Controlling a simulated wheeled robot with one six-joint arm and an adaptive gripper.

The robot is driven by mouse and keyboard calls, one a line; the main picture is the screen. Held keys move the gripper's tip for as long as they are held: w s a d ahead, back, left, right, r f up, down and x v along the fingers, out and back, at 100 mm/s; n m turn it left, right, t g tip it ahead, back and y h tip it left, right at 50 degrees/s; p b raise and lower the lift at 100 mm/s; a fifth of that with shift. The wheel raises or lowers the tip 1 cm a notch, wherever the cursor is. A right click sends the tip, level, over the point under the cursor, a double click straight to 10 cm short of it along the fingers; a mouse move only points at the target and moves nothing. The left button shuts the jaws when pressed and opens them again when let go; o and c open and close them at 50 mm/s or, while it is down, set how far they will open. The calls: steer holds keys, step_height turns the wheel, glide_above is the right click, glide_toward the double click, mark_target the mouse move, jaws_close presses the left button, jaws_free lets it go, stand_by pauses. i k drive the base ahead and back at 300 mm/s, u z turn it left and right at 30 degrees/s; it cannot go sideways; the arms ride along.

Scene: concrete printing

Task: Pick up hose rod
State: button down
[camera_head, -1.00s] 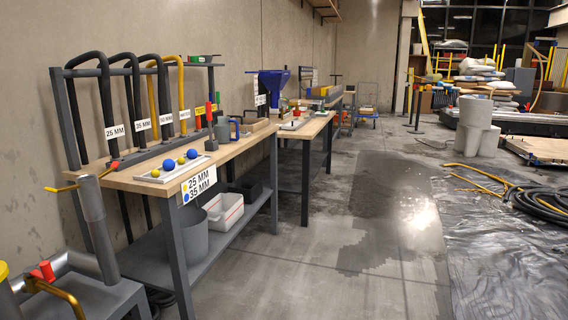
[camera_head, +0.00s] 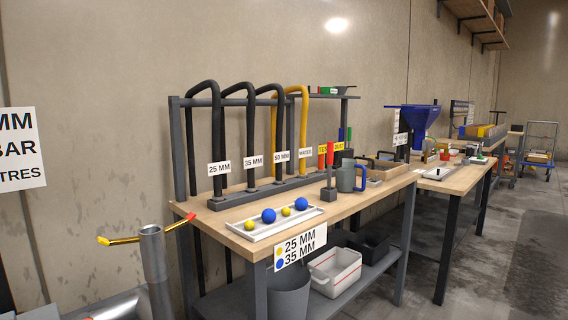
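No object is labelled hose rod, and I cannot tell which one it is. Curved hoses hang on a grey rack (camera_head: 343,97) at the back of the wooden bench (camera_head: 345,207). Three are black: one tagged 25 MM (camera_head: 217,130), one tagged 35 MM (camera_head: 250,122) and one tagged 50 MM (camera_head: 281,120). A yellow hose (camera_head: 304,115) tagged WATER hangs at their right. Their lower ends meet a dark base bar (camera_head: 262,190). My gripper is not in view.
A white tray (camera_head: 249,232) with blue and yellow balls lies at the bench's front left. A grey upright pipe (camera_head: 155,265) with a red and yellow bar stands in front. A grey jug (camera_head: 346,179) and red-handled tool (camera_head: 329,180) stand to the right.

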mark_target(329, 144)
steer(key=z, duration=0.05)
steer(key=k, duration=0.55)
steer(key=z, duration=0.65)
steer(key=i, duration=0.5)
steer(key=z, duration=0.7)
steer(key=i, duration=0.8)
steer(key=u, duration=0.5)
steer(key=i, duration=0.8)
steer(key=u, duration=0.7)
